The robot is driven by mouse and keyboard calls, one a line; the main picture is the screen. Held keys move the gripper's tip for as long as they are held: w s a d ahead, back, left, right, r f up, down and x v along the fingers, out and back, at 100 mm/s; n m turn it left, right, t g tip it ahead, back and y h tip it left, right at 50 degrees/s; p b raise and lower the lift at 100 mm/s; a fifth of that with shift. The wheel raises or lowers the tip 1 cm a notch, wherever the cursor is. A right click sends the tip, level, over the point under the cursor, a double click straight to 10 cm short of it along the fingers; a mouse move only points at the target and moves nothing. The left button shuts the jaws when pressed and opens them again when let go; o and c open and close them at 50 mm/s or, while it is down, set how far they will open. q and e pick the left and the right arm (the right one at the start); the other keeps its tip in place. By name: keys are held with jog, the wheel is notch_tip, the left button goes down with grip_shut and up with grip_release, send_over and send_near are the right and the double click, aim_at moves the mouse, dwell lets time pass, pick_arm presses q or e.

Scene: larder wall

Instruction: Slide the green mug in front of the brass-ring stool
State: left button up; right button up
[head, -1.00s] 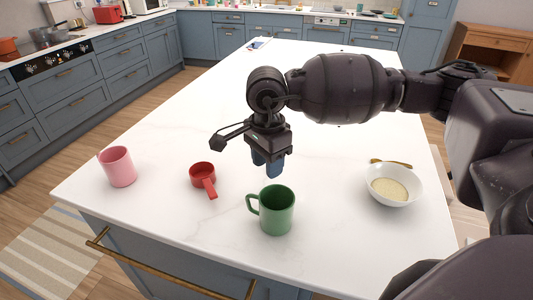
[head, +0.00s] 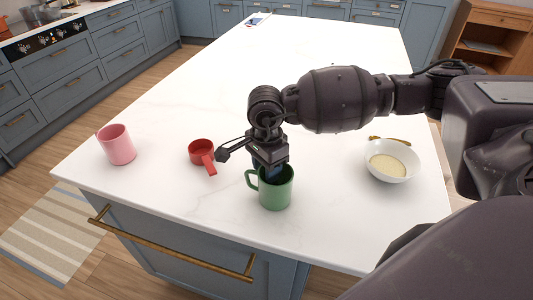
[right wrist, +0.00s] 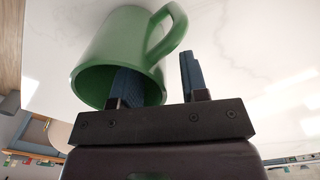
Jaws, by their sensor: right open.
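The green mug (head: 277,194) stands upright on the white island top near its front edge, handle to the left in the head view. It also fills the upper left of the right wrist view (right wrist: 105,45), its mouth toward the camera. My right gripper (head: 269,172) is at the mug's rim, fingers pointing down, open. In the right wrist view (right wrist: 160,78) one finger overlaps the mug's mouth, seemingly inside it, and the other is outside, beside the handle. I cannot make out the brass-ring stool. My left gripper is not in view.
On the white island top (head: 200,220), a red cup with a handle (head: 201,152) and a pink mug (head: 117,146) stand left of the green mug. A white bowl (head: 392,172) and a brass-coloured utensil (head: 390,139) are to the right. The counter's middle is clear.

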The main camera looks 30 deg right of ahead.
jog(key=shift+f, duration=1)
grip_shut()
